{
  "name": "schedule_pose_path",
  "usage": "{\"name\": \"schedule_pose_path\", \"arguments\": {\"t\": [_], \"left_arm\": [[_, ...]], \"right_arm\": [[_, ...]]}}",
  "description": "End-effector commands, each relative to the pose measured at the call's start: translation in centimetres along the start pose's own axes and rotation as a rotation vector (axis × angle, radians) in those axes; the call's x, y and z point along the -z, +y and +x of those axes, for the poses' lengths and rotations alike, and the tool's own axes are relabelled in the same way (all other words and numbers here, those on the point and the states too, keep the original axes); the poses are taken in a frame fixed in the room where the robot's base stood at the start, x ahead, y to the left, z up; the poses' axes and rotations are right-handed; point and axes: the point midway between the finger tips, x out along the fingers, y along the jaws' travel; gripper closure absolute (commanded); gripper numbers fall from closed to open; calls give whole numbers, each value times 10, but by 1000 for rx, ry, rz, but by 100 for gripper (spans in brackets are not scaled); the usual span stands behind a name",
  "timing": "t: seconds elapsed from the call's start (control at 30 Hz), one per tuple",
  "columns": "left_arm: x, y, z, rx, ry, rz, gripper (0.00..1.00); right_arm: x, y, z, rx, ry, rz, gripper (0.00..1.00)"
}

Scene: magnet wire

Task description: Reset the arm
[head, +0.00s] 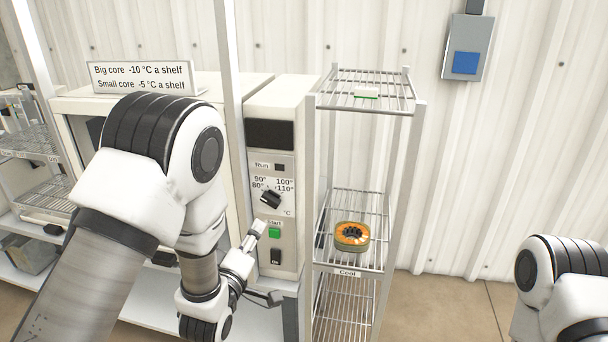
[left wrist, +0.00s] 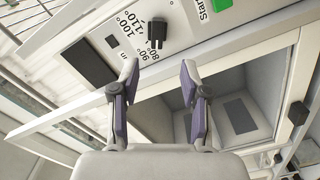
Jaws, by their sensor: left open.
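My left arm (head: 150,210) reaches across the front of the oven. My left gripper (head: 264,263) is open and empty in front of the lower part of the control panel (head: 271,160). In the left wrist view its two fingers (left wrist: 160,76) stand apart with nothing between them, and the black dial (left wrist: 156,32) shows beyond them. Of my right arm (head: 562,285), only a bent joint shows at the right edge; its gripper is out of view.
The panel carries a green Start button (head: 274,233) and a black switch (head: 276,256). A wire rack (head: 340,262) right of it holds an orange-topped green ring part (head: 352,236) on the Cool shelf. A sign (head: 141,77) stands on the oven. Floor at right is clear.

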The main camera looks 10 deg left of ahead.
Motion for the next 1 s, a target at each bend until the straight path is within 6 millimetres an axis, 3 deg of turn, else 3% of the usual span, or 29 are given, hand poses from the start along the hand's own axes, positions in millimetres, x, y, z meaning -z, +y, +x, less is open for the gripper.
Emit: {"name": "schedule_pose_path", "arguments": {"t": [0.07,0.13,0.27,0.37,0.4,0.5,0.6,0.7,1.0], "left_arm": [[-4,-14,-6,49,-18,-8,54],[-11,-43,-22,139,-45,-24,54],[-37,-125,-83,438,-178,14,54],[-61,-182,-153,690,-381,160,54],[-70,-199,-184,778,-488,231,54],[-87,-227,-264,934,-819,428,54],[-97,-233,-316,942,-1156,619,54],[-99,-233,-336,895,-1331,726,54],[-100,-233,-339,869,-1368,762,54]], "right_arm": [[0,0,-13,0,0,0,33],[0,0,-29,0,0,0,33],[0,0,-54,0,1,0,33],[0,0,-68,0,1,0,33],[0,0,-72,0,1,0,33],[0,0,-76,0,0,0,33],[0,0,-72,0,0,0,33],[0,0,-72,0,0,0,33],[0,0,-72,0,0,0,33]]}}
